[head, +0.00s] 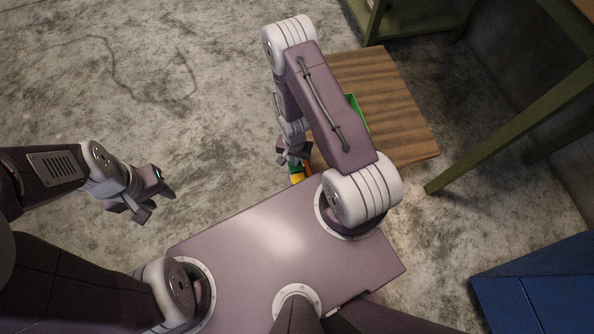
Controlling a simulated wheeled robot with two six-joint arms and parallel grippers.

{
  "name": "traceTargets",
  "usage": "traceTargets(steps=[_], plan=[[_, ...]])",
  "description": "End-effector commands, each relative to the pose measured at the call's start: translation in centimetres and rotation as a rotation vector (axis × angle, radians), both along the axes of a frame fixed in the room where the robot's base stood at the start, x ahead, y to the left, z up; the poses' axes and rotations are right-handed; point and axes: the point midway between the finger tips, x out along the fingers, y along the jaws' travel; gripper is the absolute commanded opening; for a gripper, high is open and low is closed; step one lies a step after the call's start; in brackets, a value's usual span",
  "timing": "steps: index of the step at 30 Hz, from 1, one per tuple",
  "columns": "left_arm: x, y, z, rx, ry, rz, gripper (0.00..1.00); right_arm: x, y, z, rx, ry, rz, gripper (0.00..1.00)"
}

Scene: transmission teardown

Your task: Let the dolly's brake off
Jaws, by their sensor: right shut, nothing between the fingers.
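The dolly (400,120) has a brown wooden deck and stands on the floor beyond my base, partly hidden by my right arm. My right gripper (294,160) is at the deck's near left corner, shut with nothing in it. I cannot tell whether the gripper touches these, or which is the brake. My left gripper (160,205) hangs over bare floor at the left, away from the dolly; its finger gap is unclear.
A green item (357,111) sits on the deck, partly behind my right arm. Olive-green table legs (500,130) stand right of the dolly. A blue box (540,290) is at the lower right. The concrete floor at the left is clear except for a thin dark line.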

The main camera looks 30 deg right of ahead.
Motion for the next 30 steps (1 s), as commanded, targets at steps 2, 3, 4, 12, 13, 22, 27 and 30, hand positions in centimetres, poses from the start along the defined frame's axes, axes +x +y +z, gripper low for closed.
traceTargets(steps=[2, 3, 4, 12, 13, 22, 27, 30], plan=[[0.0, 0.0, -0.2, 0.000, 0.000, 0.000, 0.36, -0.1, 0.0, -0.2, 0.000, 0.003, 0.000, 0.00], [0.0, 0.0, -0.2, 0.000, 0.000, 0.000, 0.36, -0.1, 0.0, -0.3, 0.000, 0.003, 0.000, 0.00], [0.0, 0.0, -0.2, 0.000, 0.000, 0.000, 0.36, -0.1, 0.0, -0.3, 0.000, 0.003, 0.001, 0.00], [0.0, 0.0, -0.5, 0.000, 0.000, 0.000, 0.36, -0.1, 0.0, -0.7, 0.000, 0.003, 0.000, 0.00], [0.0, 0.0, -0.5, 0.000, 0.000, 0.000, 0.36, -0.1, 0.0, -0.8, 0.000, 0.003, 0.000, 0.00], [0.0, 0.0, 1.2, 0.000, 0.000, 0.000, 0.36, -0.1, 0.0, 1.0, 0.001, 0.002, 0.000, 0.00], [0.0, 0.0, 3.0, 0.000, 0.000, 0.000, 0.36, -0.1, 0.0, 2.7, 0.001, 0.002, 0.000, 0.00], [0.0, 0.0, 4.0, 0.000, 0.000, 0.000, 0.36, -0.1, 0.0, 3.7, 0.000, 0.001, 0.000, 0.00]])
